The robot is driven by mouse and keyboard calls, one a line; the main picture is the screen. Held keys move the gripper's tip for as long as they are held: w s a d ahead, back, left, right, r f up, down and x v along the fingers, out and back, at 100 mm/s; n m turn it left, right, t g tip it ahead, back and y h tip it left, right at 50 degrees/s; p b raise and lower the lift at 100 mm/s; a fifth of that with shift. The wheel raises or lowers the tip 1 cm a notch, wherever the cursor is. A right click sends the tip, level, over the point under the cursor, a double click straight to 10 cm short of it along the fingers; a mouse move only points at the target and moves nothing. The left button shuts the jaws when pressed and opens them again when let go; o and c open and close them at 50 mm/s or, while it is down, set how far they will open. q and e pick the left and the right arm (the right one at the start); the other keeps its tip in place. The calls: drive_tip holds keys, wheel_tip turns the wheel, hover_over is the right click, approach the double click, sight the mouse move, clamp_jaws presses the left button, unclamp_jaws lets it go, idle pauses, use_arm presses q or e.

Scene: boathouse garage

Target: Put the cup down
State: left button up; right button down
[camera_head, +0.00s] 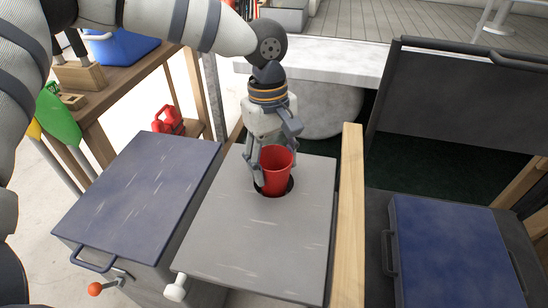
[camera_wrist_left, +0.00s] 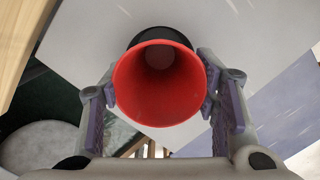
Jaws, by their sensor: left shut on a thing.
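The red cup (camera_head: 277,174) is upright between the fingers of my left gripper (camera_head: 271,170), which is shut on its sides. The cup is over a dark round patch (camera_head: 289,187) on the grey box top (camera_head: 255,240); I cannot tell whether the patch is a hole or a mat, or whether the cup's base touches it. In the left wrist view the cup's open mouth (camera_wrist_left: 160,85) faces the camera, and it looks empty. One finger is on each side of it, and the dark patch (camera_wrist_left: 160,36) shows behind its rim. My right gripper is not in view.
A blue-topped box (camera_head: 140,195) stands left of the grey top. A wooden post (camera_head: 350,215) runs along its right edge. An open grill-like box with a dark lid (camera_head: 465,100) is at the right. The grey top's front is clear.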

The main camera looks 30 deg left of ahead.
use_arm(q)
drive_tip(key=shift+f, duration=0.45)
drive_tip(key=shift+f, duration=0.2)
drive_tip(key=o, duration=1.2)
drive_tip(key=shift+o, duration=0.2)
wheel_tip(320, 180, up, 12)
drive_tip(key=a, duration=0.1)
drive_tip(key=shift+w+a, duration=0.15)
drive_tip(key=shift+w, duration=0.25)
drive_tip(key=shift+f, duration=0.1)
clamp_jaws()
